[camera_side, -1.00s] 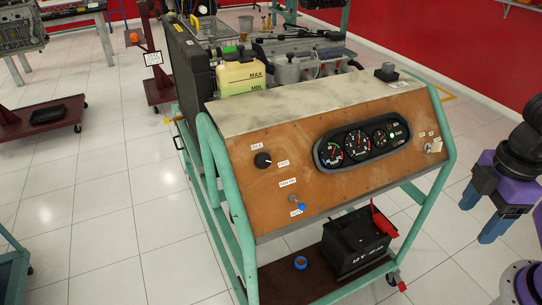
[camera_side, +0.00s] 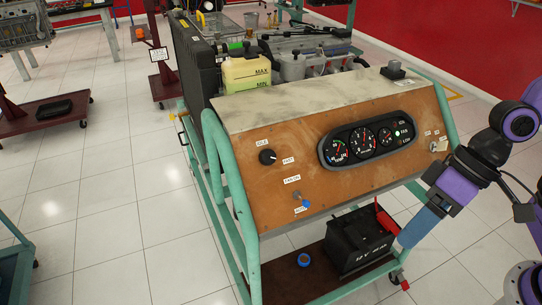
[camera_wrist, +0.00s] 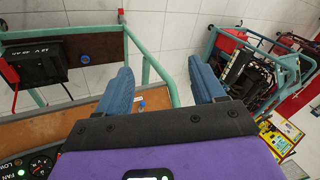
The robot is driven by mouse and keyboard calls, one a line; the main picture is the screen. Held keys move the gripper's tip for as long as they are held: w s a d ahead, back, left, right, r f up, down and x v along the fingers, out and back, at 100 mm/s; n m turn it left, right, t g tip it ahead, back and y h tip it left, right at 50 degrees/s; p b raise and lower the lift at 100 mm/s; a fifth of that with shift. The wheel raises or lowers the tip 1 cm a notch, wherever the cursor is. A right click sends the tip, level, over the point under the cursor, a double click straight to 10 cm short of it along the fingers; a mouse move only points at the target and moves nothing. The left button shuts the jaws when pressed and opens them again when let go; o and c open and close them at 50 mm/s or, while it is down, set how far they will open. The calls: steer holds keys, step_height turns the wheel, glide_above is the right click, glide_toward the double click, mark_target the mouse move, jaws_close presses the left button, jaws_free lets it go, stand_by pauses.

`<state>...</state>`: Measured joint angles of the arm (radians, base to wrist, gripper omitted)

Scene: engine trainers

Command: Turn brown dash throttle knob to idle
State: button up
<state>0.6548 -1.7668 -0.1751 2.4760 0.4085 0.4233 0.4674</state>
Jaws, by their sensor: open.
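The black throttle knob (camera_side: 267,157) is on the left part of the brown dash panel (camera_side: 330,190) in the side view. An IDLE label (camera_side: 262,142) is above it and a FAST label (camera_side: 289,160) to its right. A pale mark on the knob seems to be on the FAST side, but it is small. My gripper (camera_side: 408,238) is open and empty, off the dash's lower right corner, well apart from the knob. Its blue fingers point down and left. In the wrist view my gripper (camera_wrist: 160,66) shows both fingers spread; I cannot make out the knob there.
A gauge cluster (camera_side: 366,138) and a blue-tipped toggle (camera_side: 303,202) are on the dash. Green frame tubes (camera_side: 446,115) edge the stand. A black battery (camera_side: 358,240) sits on the lower shelf near my fingers. Space before the dash is clear.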

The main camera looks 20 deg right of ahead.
steer(key=w+a+m+t+y, duration=0.2)
steer(key=w+a+m, duration=0.3)
steer(key=a+m, duration=0.15)
steer(key=m+t+h, duration=0.4)
steer(key=m+t, duration=0.5)
steer(key=m, duration=1.1)
glide_toward(268, 156)
steer(key=x, duration=0.8)
steer(key=shift+w+a+f, duration=0.1)
steer(key=shift+w+f, duration=0.1)
steer(key=shift+w, duration=0.1)
steer(key=shift+n, duration=0.25)
steer(key=c, duration=1)
